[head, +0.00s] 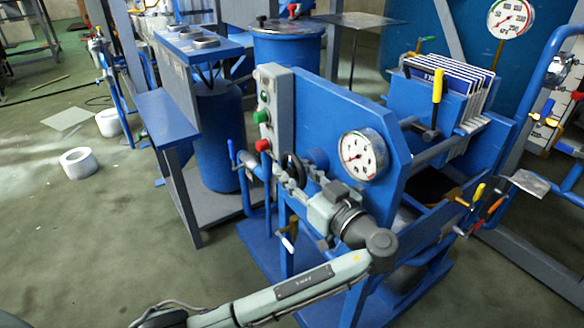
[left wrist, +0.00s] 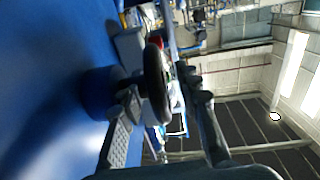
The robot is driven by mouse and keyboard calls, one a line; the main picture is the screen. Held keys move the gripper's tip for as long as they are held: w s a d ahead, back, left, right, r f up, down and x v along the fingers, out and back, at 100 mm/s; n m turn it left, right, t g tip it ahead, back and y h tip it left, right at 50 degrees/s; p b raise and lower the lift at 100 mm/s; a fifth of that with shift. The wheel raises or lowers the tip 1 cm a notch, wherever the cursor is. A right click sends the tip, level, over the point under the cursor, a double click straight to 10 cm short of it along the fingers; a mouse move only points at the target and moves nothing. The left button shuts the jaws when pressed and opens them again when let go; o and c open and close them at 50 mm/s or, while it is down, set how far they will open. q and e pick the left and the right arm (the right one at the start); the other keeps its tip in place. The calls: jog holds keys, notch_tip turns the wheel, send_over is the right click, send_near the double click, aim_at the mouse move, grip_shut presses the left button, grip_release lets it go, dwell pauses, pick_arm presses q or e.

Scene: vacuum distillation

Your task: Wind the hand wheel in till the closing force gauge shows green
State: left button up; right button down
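The black hand wheel (head: 291,163) sits on the near end of the blue press, below a red button. My left gripper (head: 292,178) is at the wheel. In the left wrist view the dark wheel rim (left wrist: 156,85) stands edge-on between the two fingers of my left gripper (left wrist: 160,90). The fingers are spread, with a gap showing between the rim and the right finger. A round white gauge (head: 363,155) faces out from the press beside the wheel; its needle is too small to read surely. My right gripper is not in view.
A control box with green and red buttons (head: 263,115) stands just left of the wheel. A blue bench (head: 165,115) and blue drum (head: 287,45) lie left and behind. A yellow-handled lever (head: 437,85) rises above the press.

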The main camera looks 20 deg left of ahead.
pick_arm(q)
jog(key=shift+w+a, duration=0.15)
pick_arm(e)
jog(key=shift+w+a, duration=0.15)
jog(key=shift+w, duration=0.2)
pick_arm(q)
jog(key=shift+c, duration=0.4)
grip_shut()
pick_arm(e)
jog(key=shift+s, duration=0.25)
pick_arm(q)
jog(key=shift+f, duration=0.1)
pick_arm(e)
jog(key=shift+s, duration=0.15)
